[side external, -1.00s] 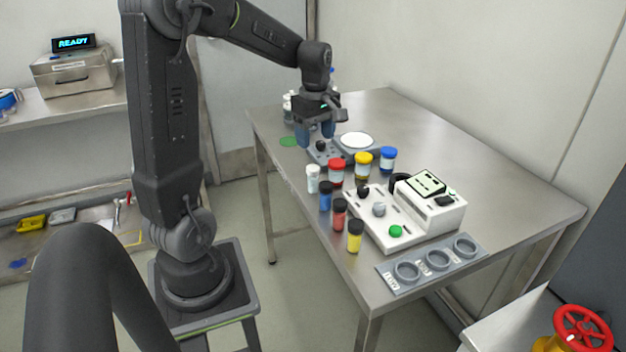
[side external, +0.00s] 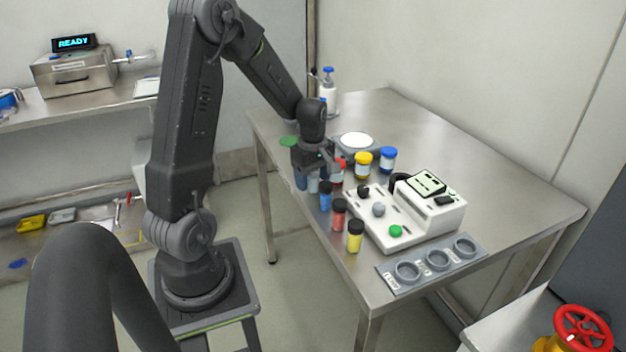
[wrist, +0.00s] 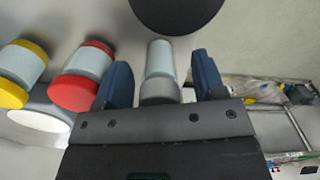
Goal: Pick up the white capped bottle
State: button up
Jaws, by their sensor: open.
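The white capped bottle (wrist: 160,60) stands between the two blue fingers of my gripper (wrist: 162,76) in the wrist view, with a gap on each side. Its cap looks pale grey there. In the side external view my gripper (side external: 313,178) is low over the left edge of the table, and only a small part of the white bottle (side external: 313,187) shows below it. My gripper is open.
A red-capped jar (wrist: 84,75) and a yellow-capped jar (wrist: 21,70) stand close by. Blue (side external: 325,197), red (side external: 339,216) and yellow (side external: 355,238) black-capped vials line the near side beside a white instrument (side external: 400,215). The table's back right is clear.

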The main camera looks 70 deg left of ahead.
jog(key=c, duration=1)
